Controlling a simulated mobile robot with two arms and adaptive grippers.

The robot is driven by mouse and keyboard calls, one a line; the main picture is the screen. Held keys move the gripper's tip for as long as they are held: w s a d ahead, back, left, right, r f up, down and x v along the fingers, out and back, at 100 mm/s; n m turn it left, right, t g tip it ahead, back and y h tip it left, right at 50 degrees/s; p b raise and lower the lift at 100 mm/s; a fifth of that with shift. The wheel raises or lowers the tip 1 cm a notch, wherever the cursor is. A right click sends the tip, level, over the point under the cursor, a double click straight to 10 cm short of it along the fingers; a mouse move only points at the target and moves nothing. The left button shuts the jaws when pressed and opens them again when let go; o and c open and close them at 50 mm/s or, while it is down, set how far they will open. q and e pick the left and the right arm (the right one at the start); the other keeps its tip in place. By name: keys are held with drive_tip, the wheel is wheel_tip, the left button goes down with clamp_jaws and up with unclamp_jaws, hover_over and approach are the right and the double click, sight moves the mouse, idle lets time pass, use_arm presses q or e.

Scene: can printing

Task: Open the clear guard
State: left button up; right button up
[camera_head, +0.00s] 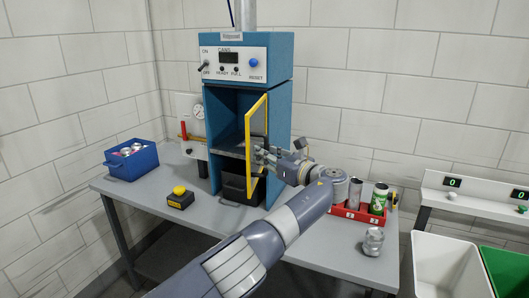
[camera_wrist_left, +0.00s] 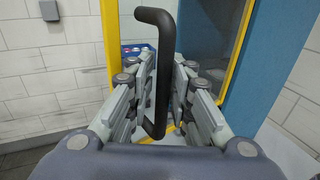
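The clear guard (camera_head: 249,140) has a yellow frame and stands partly open, swung out from the front of the blue machine (camera_head: 272,125). Its left frame post (camera_wrist_left: 110,35) shows in the left wrist view. The guard's black bent handle (camera_wrist_left: 164,65) rises between the fingers of my left gripper (camera_wrist_left: 166,62). A small gap shows on each side of the bar, so the fingers look open around it, not clamped. In the head view my left gripper (camera_head: 263,156) is at the guard's lower part, and the handle is hard to see there. My right gripper is not in view.
On the grey table (camera_head: 165,203) are a blue bin of cans (camera_head: 130,166), a yellow-buttoned box (camera_head: 180,201), a red can tray (camera_head: 345,214) and a loose can (camera_head: 373,241). White (camera_head: 430,262) and green (camera_head: 505,270) bins stand right.

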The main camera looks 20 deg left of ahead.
use_arm(q)
drive_tip(key=shift+s+d+r, duration=0.15)
drive_tip(key=shift+r, duration=0.2)
drive_tip(key=v, duration=1.2)
drive_tip(key=shift+f, duration=0.1)
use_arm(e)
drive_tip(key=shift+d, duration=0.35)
